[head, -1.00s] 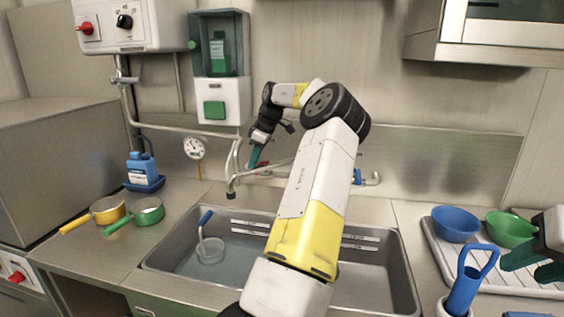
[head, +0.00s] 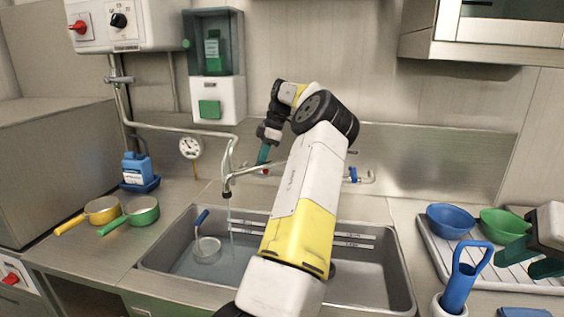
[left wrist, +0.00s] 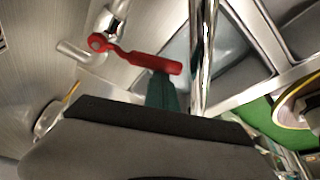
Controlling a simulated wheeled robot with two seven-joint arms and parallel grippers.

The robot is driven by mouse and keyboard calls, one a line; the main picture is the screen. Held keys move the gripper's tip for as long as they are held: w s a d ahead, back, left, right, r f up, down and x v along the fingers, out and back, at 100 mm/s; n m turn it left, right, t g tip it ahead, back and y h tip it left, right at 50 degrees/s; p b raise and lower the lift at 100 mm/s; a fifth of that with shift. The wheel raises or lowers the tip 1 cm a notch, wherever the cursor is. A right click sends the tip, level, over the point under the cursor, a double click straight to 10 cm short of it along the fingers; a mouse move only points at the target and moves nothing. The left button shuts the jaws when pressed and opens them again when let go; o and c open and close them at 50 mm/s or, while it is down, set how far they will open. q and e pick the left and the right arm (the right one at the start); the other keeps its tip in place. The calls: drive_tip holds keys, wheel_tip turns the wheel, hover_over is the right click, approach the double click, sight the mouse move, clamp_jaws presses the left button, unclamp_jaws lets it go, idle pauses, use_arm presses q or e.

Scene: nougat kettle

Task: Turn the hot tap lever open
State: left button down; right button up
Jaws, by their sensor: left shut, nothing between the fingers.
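The red hot tap lever (left wrist: 135,56) shows in the left wrist view, running from its pivot at the upper left to a free end near my fingertips. In the head view only a small red bit of it (head: 265,172) shows beside the tap. My left gripper (head: 263,155) is shut and empty, its green fingertips at the lever's free end in the wrist view (left wrist: 162,84); whether they touch cannot be told. The tap spout (head: 227,188) hangs over the sink, and a thin water stream (head: 230,215) falls from it. My right gripper (head: 530,258) is open at the right edge.
A blue bowl (head: 452,221) and a green bowl (head: 505,225) sit on the drainer at right. A blue-fitted tap (head: 355,174) is behind my arm.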

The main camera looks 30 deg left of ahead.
use_arm(q)
drive_tip(key=shift+w+d+n, duration=0.35)
drive_tip(key=shift+n, duration=0.15)
drive_tip(key=w+d, duration=0.3)
drive_tip(key=w, duration=0.2)
drive_tip(key=shift+w+d, duration=0.25)
drive_tip(key=shift+d, duration=0.05)
drive_tip(key=shift+s, duration=0.1)
idle(0.4)
